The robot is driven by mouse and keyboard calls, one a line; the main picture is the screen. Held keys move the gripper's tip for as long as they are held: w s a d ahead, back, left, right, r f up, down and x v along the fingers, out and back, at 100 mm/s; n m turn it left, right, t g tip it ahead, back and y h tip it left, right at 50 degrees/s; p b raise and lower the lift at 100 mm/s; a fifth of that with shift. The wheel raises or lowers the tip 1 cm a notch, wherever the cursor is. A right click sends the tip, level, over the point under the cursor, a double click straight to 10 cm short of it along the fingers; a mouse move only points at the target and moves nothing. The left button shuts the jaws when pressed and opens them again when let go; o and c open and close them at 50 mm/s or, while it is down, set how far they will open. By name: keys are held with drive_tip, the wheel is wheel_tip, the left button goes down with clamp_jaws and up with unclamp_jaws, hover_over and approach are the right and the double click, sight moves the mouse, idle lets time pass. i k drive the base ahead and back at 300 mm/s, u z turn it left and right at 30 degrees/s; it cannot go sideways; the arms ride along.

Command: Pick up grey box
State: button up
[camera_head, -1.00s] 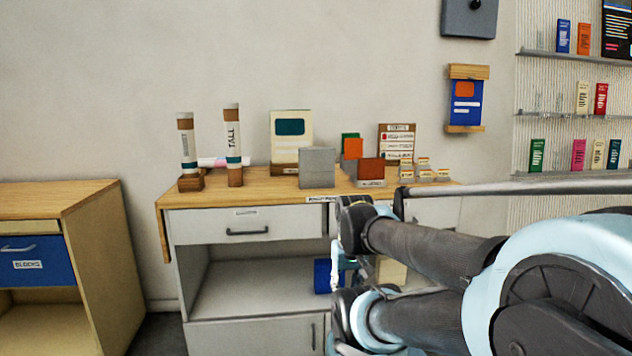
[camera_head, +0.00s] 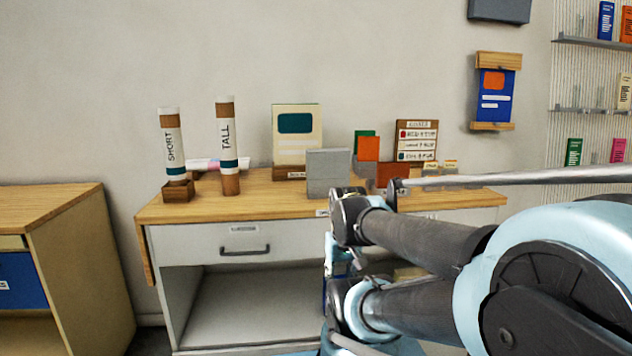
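The grey box (camera_head: 328,170) stands upright on the wooden top of the middle table (camera_head: 262,206), near its front edge. It is in front of a cream card with a teal patch. My arm reaches in from the right, and its dark end joints are just below and right of the box in the picture. The fingertips of my gripper cannot be made out, so whether it is open or shut does not show. Nothing visible touches the box.
Two labelled tubes, SHORT (camera_head: 171,150) and TALL (camera_head: 227,145), stand left of the box. The cream card (camera_head: 297,135) is behind it. Orange (camera_head: 368,149) and dark red (camera_head: 390,172) blocks and a sign (camera_head: 417,138) are to its right. Another wooden table (camera_head: 45,205) stands at left.

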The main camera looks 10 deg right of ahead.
sight(319, 188)
drive_tip(key=i, duration=0.3)
drive_tip(key=u, duration=0.4)
drive_tip(key=k, duration=2.2)
drive_tip(key=z, duration=1)
drive_tip(key=i, duration=1)
drive_tip(key=u, duration=0.1)
